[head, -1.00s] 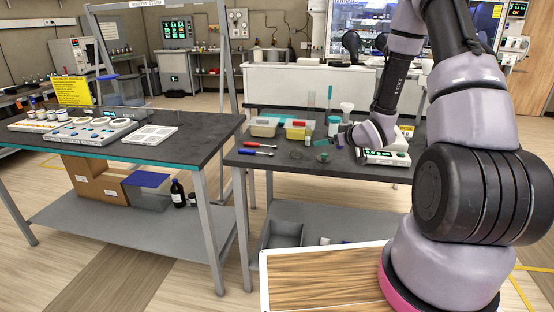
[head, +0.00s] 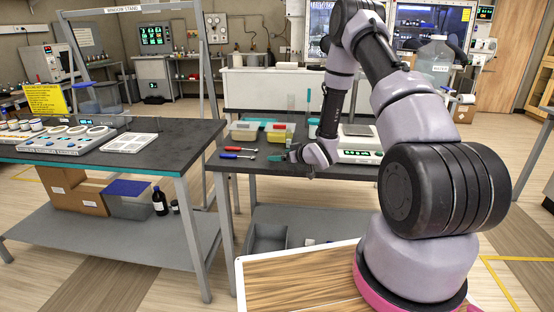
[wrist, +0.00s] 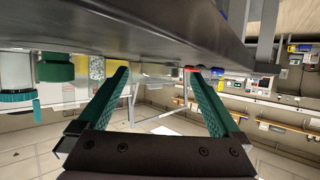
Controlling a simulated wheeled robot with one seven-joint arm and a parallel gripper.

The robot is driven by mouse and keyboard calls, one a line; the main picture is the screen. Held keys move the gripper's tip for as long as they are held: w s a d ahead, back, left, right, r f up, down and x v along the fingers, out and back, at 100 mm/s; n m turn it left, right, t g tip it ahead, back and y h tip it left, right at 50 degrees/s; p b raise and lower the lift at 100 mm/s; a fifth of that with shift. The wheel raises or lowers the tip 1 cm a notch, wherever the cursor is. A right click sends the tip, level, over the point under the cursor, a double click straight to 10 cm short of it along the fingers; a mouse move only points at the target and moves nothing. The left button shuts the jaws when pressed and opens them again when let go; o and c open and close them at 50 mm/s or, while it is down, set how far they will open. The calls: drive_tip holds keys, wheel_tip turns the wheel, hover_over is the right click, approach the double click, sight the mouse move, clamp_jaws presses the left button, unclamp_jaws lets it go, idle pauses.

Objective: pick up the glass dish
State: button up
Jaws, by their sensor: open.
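My gripper (wrist: 157,76) is open, its two green fingers spread wide with nothing clasped between them. In the head view my gripper (head: 284,157) is low over the front part of the dark middle bench (head: 240,166), partly hidden by my wrist. A faint clear shape (wrist: 152,69) shows between and beyond the fingertips in the wrist view; it may be the glass dish, but I cannot tell for sure. I cannot make out the glass dish in the head view. The wrist view is upside down, with the bench top along its upper edge.
Red and blue screwdrivers (head: 238,152) lie left of my gripper. Plastic tubs (head: 245,131) stand behind them. A scale (head: 358,147) is at right, beyond my wrist. In the wrist view, a green-capped container (wrist: 55,68) stands left of the fingers.

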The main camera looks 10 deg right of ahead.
drive_tip(key=shift+x, duration=0.8)
drive_tip(key=c, duration=1.4)
drive_tip(key=shift+r, duration=0.15)
